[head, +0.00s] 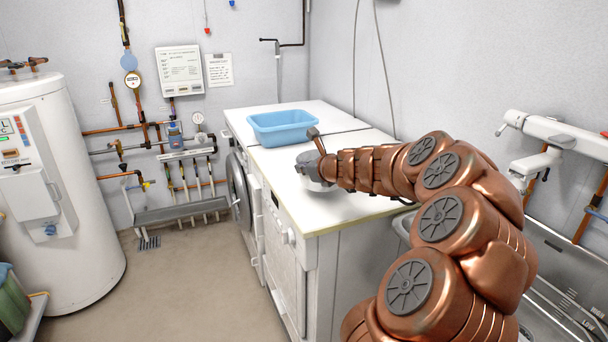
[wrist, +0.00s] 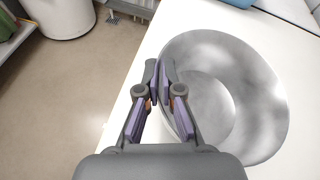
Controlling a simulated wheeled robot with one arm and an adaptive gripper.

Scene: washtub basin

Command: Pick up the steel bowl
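The steel bowl (wrist: 250,85) fills the right half of the wrist view, with its round inside facing the camera, over a white worktop. My gripper (wrist: 158,72) is at the bowl's left rim. Its two purple-padded fingers are close together, with the rim between their tips. In the head view my gripper (head: 312,170) is at the far end of my copper arm, over the white worktop (head: 345,205). There the grey of the bowl and that of the gripper are hard to tell apart. I cannot tell whether the bowl's base touches the worktop.
A blue plastic tub (head: 282,127) stands behind the gripper on the worktop. A white wall is to the right. A white boiler (head: 60,190) stands at the left, with open floor between. The worktop's front part is clear.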

